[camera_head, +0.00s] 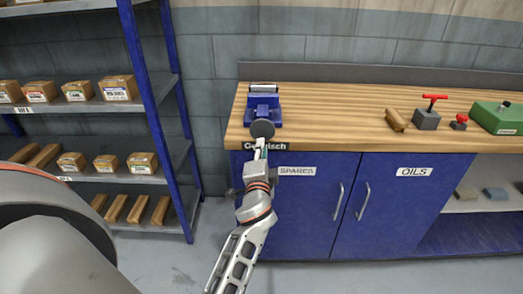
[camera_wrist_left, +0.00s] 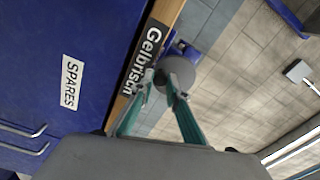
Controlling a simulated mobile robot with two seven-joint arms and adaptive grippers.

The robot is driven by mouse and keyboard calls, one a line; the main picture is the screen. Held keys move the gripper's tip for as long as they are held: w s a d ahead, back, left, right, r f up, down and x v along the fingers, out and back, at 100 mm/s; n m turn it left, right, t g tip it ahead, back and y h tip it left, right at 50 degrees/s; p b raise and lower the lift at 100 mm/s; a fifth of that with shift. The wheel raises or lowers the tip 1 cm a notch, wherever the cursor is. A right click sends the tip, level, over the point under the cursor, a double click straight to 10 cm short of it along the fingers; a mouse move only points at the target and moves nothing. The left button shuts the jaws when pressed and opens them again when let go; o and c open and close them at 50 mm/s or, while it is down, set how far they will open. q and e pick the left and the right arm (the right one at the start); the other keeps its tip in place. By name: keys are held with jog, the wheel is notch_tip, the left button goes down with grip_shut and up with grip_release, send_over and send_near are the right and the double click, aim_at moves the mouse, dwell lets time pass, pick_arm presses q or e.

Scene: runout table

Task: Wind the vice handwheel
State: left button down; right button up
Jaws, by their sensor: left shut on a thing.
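The blue vice (camera_head: 263,104) stands at the front left corner of the wooden bench top. Its grey round handwheel (camera_head: 262,128) faces out over the bench's front edge. My left gripper (camera_head: 260,146) reaches up from below and is shut on the handwheel at its lower side. In the left wrist view the handwheel (camera_wrist_left: 178,76) shows as a grey disc at the tips of my green-edged fingers (camera_wrist_left: 160,78), with part of the blue vice (camera_wrist_left: 188,52) behind it. Exactly which part of the wheel lies between the fingertips is hidden. My right gripper is in neither view.
Blue cupboard doors (camera_head: 300,210) stand under the wooden bench top (camera_head: 335,115). A shelf rack (camera_head: 150,95) with cardboard boxes stands to the left. A grey block with a red handle (camera_head: 427,118) and a green case (camera_head: 498,118) sit farther right. The bench middle is clear.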

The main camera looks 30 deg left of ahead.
pick_arm(q)
jog(key=shift+d+r+n+g+y, duration=0.1)
jog(key=shift+r+n+g+y, duration=0.15)
jog(key=shift+n, duration=0.35)
